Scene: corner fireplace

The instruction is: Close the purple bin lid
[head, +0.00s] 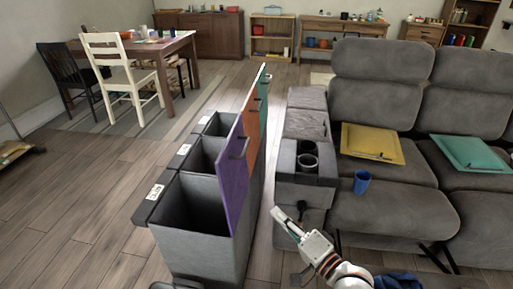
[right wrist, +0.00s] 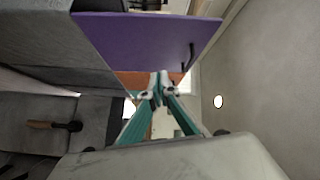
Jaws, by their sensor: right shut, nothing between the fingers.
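The purple lid (head: 231,185) stands upright, open, along the right edge of the nearest grey bin (head: 195,250), whose dark inside shows. A dark handle (head: 239,148) sits on the lid's upper part. In the right wrist view the purple lid (right wrist: 140,40) lies across the top, beyond the fingers, with its handle (right wrist: 190,57) at its right. My right gripper (head: 290,222) is right of the lid, between the bins and the sofa, apart from the lid. Its fingertips (right wrist: 160,90) are together and empty. My left gripper is not in view.
Orange (head: 253,120) and teal (head: 264,88) lids also stand upright behind the purple one. The floor (head: 70,220) left of the bins is free.

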